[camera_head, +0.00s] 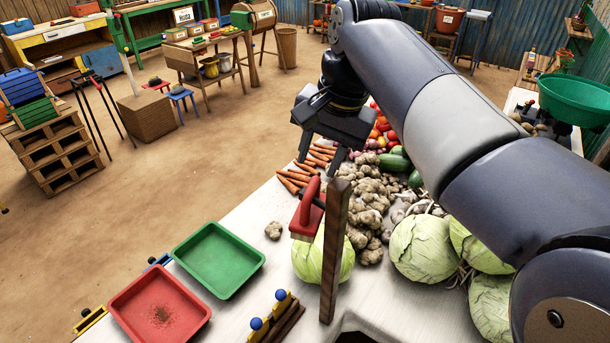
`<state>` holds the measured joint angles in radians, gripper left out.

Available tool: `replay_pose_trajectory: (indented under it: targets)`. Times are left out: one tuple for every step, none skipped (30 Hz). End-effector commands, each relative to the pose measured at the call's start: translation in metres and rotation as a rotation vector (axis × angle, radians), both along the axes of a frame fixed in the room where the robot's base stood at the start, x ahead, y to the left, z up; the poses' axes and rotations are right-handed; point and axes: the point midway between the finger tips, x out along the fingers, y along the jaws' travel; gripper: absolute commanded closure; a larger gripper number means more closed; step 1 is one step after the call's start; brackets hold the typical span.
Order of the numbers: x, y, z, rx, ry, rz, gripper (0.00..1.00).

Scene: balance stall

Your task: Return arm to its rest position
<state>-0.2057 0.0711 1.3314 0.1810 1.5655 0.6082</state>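My arm reaches in from the right over the table, bent at the elbow. My gripper (320,162) points down above the table, near the top of a wooden post (335,250). Its two fingers are apart and nothing shows between them. A red-handled brush (307,212) is just below the fingers, on the left side of the post, apparently hanging there. I cannot tell how far the fingertips are from the post. My arm hides part of the produce behind it.
The white table (240,290) holds a green tray (218,258), a red tray (160,308) with brown soil, cabbages (423,248), potatoes (370,195) and carrots (293,180). A green scale bowl (575,98) stands at the right. Open dirt floor lies left of the table.

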Motion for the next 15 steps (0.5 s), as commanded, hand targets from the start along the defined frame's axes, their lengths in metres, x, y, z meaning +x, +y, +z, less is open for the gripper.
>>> replay_pose_trajectory:
  targets:
    - [0.002,0.002,0.008,0.003,-0.005,0.004,0.6]
    - [0.002,0.002,0.013,0.005,-0.006,0.004,0.6]
    - [0.003,0.003,0.018,0.007,-0.011,0.006,0.6]
    - [0.003,0.004,0.021,0.008,-0.013,0.007,0.6]
    - [0.003,0.004,0.024,0.01,-0.015,0.007,0.6]
    - [0.004,0.004,0.027,0.011,-0.017,0.008,0.6]
    - [0.004,0.005,0.029,0.012,-0.017,0.009,0.6]
    - [0.004,0.005,0.03,0.012,-0.019,0.009,0.6]
    - [0.004,0.005,0.032,0.013,-0.02,0.01,0.6]
    - [0.004,0.006,0.033,0.014,-0.021,0.01,0.6]
    - [0.004,0.006,0.033,0.014,-0.02,0.01,0.6]
    - [0.004,0.006,0.033,0.014,-0.02,0.01,0.6]
    - [0.004,0.006,0.033,0.015,-0.02,0.01,0.6]
    - [0.004,0.006,0.033,0.015,-0.02,0.01,0.6]
    - [0.004,0.006,0.033,0.015,-0.02,0.01,0.6]
